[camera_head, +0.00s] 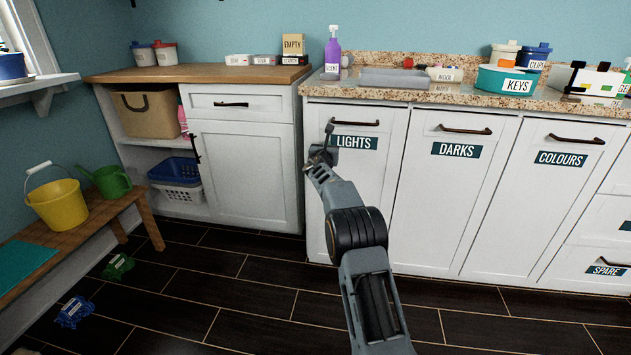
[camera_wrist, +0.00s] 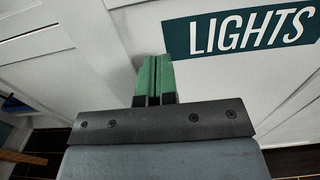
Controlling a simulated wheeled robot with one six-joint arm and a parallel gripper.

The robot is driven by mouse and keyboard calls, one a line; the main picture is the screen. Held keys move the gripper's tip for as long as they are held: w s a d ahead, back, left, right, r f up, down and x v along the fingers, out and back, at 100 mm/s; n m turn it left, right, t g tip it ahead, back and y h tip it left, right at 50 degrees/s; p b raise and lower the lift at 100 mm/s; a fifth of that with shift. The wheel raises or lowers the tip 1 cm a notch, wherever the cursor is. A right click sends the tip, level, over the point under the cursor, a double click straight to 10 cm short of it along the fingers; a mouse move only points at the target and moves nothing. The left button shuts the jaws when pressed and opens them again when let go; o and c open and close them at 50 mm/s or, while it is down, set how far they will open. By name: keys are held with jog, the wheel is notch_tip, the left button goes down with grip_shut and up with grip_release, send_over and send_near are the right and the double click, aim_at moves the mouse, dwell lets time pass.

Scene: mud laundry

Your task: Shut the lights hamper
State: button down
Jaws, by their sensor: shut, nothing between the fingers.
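The lights hamper (camera_head: 350,190) is a white front panel under the granite counter. It carries a dark teal LIGHTS label and a dark bar handle near its top edge. Its front looks flush with the DARKS front beside it. My gripper (camera_head: 328,128) is in front of the panel, left of the label and near the handle's left end. In the wrist view, my gripper's green fingertips (camera_wrist: 155,62) are together with nothing between them, pointing at the white panel just left of the LIGHTS label (camera_wrist: 245,30). I cannot tell whether the fingertips touch the panel.
The DARKS front (camera_head: 440,205) and COLOURS front (camera_head: 550,195) stand to the right, both flush. A white cabinet (camera_head: 245,175) stands to the left. A wooden bench (camera_head: 85,235) with a yellow bucket (camera_head: 58,205) is at far left.

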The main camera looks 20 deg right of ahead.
jog(key=a+v, duration=0.1)
jog(key=v, duration=1)
jog(key=s+d+r+m+g+p, duration=0.2)
jog(key=s+r+m+g+p, duration=0.6)
jog(key=s+r+m+p, duration=1.05)
jog(key=s+a+r+m+g+y+p, duration=0.2)
jog(key=s+a+r+m+y+p, duration=0.2)
jog(key=s+p, duration=0.7)
jog(key=s+a+r+m+g+y+p, duration=0.2)
jog(key=s+a+r+m+y+p, duration=0.3)
jog(key=s+p, duration=0.7)
jog(key=a+r+m, duration=0.2)
jog(key=a+r, duration=0.2)
jog(key=shift+a+r, duration=0.2)
